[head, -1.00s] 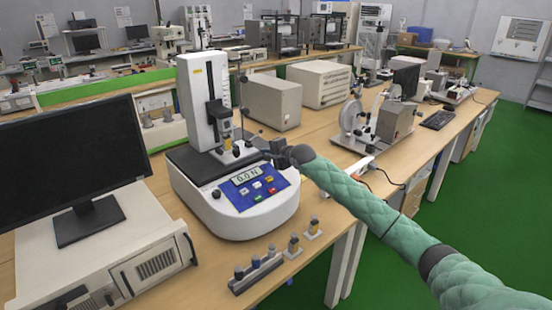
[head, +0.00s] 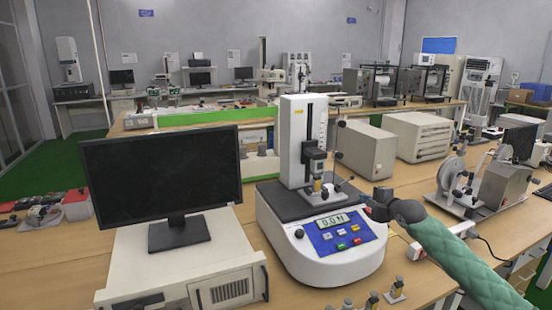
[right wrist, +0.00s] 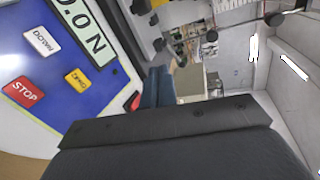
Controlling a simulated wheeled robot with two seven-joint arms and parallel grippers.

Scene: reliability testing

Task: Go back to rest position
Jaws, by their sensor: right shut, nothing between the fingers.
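My right arm, in a green sleeve, comes in from the lower right of the head view. Its dark gripper (head: 372,206) is shut and empty, just right of the force tester's front panel. The white force tester (head: 318,262) has a blue panel with a display (head: 333,221) reading 0.0 N. In the right wrist view the shut fingers (right wrist: 158,88) show in the middle, with the blue panel (right wrist: 60,85) and its STOP and DOWN keys close by on the left. I cannot tell the exact gap to the panel. My left gripper is not in view.
A black monitor (head: 165,180) stands on a white computer case (head: 180,270) left of the tester. Small metal fixtures (head: 397,288) lie on the front bench edge. A grey box (head: 365,152) and a wheeled test machine (head: 490,180) stand behind and right of the gripper.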

